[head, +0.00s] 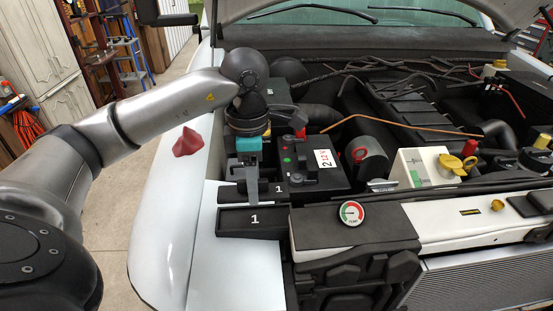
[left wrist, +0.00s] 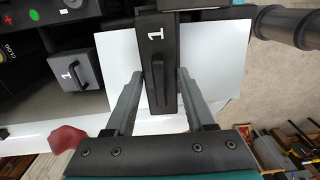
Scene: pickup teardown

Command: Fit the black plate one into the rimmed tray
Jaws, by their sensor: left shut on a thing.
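My left gripper (head: 250,170) is shut on the black plate (head: 280,188), which carries a white 1. In the left wrist view the plate (left wrist: 158,75) is a narrow dark bar between the two fingers (left wrist: 160,90). The rimmed tray (head: 235,224), black and also marked 1, lies on the white panel just in front of and below the plate in the head view. The plate appears above and behind the tray, apart from it. In the left wrist view I cannot clearly make out the tray behind the plate. My right gripper is not in view.
The white panel (head: 235,270) before the tray is clear.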

